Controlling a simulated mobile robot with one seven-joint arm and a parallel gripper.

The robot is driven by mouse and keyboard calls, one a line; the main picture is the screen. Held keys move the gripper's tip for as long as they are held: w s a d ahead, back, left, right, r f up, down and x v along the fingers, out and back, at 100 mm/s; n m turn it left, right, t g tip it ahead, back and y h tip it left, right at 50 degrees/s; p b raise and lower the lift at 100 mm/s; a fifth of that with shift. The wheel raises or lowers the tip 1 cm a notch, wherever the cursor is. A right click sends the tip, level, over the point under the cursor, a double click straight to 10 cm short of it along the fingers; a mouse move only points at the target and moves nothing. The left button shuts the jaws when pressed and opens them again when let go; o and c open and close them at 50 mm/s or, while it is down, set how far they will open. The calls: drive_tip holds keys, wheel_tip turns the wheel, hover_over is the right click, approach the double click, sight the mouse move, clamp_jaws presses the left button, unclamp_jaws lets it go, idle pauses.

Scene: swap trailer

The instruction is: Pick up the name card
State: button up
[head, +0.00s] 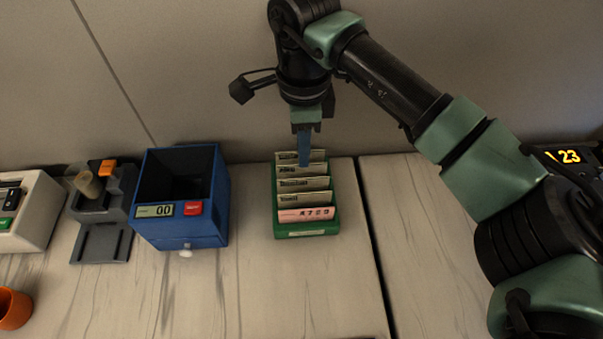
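A green card holder (280,230) stands on the table in the middle. Several cream cards (305,184) with dark printed labels stand upright in it, one behind another. A pink card (306,215) with dark characters stands at the front. The print is too small to tell which one is the name card. My gripper (304,160) points down at the back of the holder, its blue fingertip overlapping the rear cards in the picture. Only one finger shows clearly, so I cannot tell whether it is open, shut or touching a card.
Left of the holder stands a blue open box (214,225) with a display and red button. Further left are a grey stand (100,243), a white device (40,215) and an orange cup (14,309). A wall rises behind. The table front is mostly clear.

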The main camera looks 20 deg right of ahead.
sight(302, 176)
drive_tip(key=f, duration=0.5)
drive_tip(key=shift+s+a, duration=0.15)
drive_tip(key=shift+a, duration=0.05)
clamp_jaws()
